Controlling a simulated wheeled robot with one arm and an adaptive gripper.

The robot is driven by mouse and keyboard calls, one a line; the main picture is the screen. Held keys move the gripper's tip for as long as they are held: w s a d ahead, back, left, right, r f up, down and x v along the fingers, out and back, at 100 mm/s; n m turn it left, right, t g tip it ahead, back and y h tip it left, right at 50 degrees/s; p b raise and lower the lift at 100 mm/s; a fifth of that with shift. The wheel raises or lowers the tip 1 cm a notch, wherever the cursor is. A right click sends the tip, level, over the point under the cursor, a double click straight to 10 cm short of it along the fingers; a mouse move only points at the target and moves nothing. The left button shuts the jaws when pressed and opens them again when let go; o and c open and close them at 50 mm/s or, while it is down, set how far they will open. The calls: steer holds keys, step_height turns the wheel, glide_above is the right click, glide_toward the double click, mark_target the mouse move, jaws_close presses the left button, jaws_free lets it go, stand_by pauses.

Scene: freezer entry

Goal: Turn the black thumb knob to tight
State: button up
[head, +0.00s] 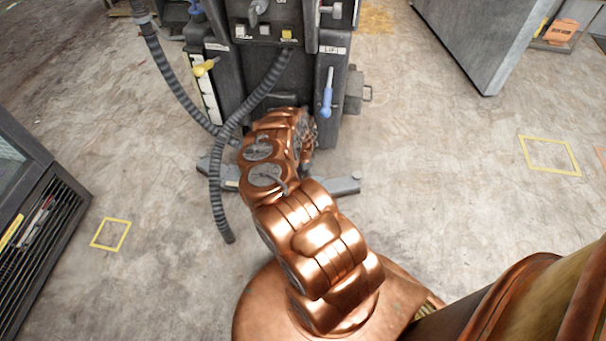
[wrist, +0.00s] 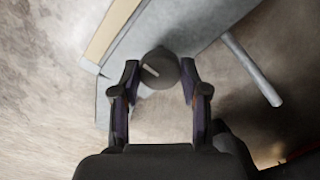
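The black thumb knob (wrist: 159,69) shows in the wrist view as a round dark knob with a pale line across its face. The line runs slantwise. My gripper (wrist: 160,80) is open, with one finger on each side of the knob. The right finger looks very close to the knob's edge; a gap shows on the left. I cannot tell whether the right finger touches. In the head view my arm hides the knob, and only part of my gripper (head: 306,135) shows at the base of the dark machine (head: 331,125).
The machine has a blue-handled lever (head: 327,95), a yellow-handled lever (head: 205,67) and hanging grey hoses (head: 217,190). Its grey foot (head: 345,186) spreads on the floor. A dark cabinet (head: 40,230) stands at left, a grey panel (head: 480,40) at upper right. Floor at right is clear.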

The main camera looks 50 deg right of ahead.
mark_target(303, 175)
steer(key=o, duration=0.5)
steer(key=shift+w+r, duration=0.1)
steer(key=shift+r, duration=5.9)
